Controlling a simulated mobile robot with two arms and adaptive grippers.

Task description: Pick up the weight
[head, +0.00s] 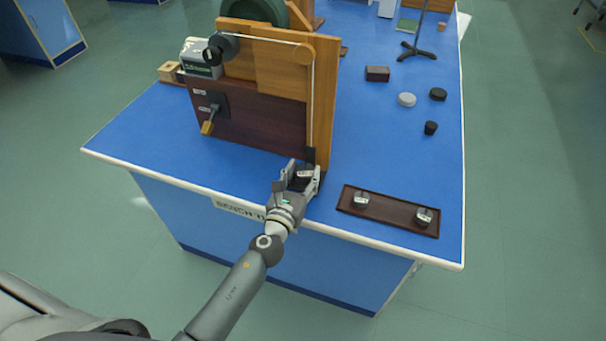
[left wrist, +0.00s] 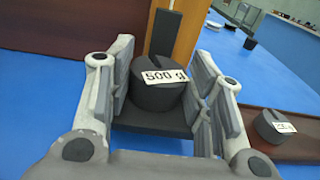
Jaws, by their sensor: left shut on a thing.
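The dark grey weight (left wrist: 158,97) with a white "500 g" label sits between the two fingers of my left gripper (left wrist: 160,85), in the left wrist view. The fingers are shut on its sides. The weight has a slot in its top and is on or just above a dark flat plate (left wrist: 152,121); I cannot tell if they touch. In the head view my left gripper (head: 301,176) is at the bench's front edge, at the foot of the wooden board, and mostly hides the weight. My right gripper is not in view.
A brown tray (head: 390,213) with two slotted weights (head: 361,200) (head: 424,216) lies right of my left gripper. The wooden board (head: 323,95) with a wheel and cord stands right behind it. Small dark and grey pieces (head: 407,99) and a stand (head: 416,50) are farther back.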

